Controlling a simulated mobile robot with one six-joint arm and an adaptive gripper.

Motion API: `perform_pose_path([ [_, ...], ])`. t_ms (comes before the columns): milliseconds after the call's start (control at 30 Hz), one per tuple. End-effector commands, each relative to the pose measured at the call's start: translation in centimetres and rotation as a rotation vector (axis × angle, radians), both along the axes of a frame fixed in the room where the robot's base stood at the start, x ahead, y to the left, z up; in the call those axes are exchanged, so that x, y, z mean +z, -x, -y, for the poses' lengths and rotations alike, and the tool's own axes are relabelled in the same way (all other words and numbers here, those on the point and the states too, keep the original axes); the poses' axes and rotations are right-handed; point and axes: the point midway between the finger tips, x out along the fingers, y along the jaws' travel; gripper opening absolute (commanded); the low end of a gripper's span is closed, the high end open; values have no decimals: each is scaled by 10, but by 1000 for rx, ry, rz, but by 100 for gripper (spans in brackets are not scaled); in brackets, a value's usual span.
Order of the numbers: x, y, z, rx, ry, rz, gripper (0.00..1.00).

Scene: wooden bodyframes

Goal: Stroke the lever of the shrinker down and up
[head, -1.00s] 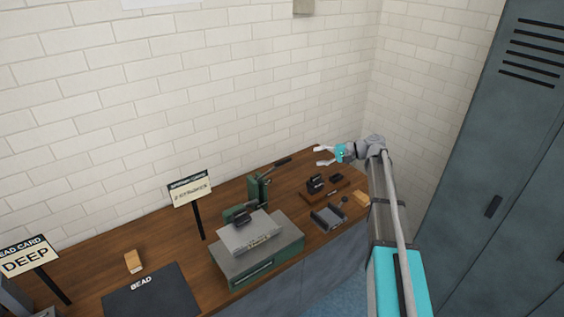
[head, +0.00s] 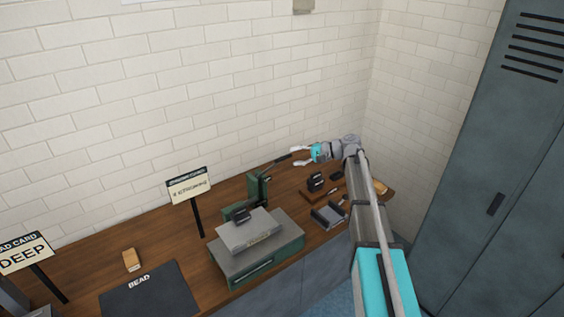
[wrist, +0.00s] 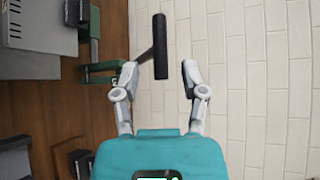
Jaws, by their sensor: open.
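The shrinker (head: 256,188) is a green upright machine on the wooden bench, behind the grey-and-green block. Its lever (head: 277,162) slants up to the right and ends in a black grip (wrist: 160,50), large in the wrist view. My gripper (head: 297,157) is open and empty at the lever's outer end. In the wrist view my gripper (wrist: 160,76) has a fingertip on each side of the lower end of the grip, with a visible gap on both sides. I cannot tell how deep the grip sits between the fingers.
A grey-topped green block (head: 262,262) stands before the shrinker. A label stand (head: 189,188) is to its left. Small dark tools (head: 316,182) and a grey tray (head: 328,216) lie below my arm. A brick wall (wrist: 240,60) is close behind; a locker (head: 490,160) stands right.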

Motion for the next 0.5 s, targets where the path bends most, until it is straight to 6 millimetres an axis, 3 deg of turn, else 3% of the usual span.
perform_pose_path([
  [200, -10, -5, -31, 1, 0, 1, 55],
  [500, -15, -8, -51, 0, 0, 0, 55],
])
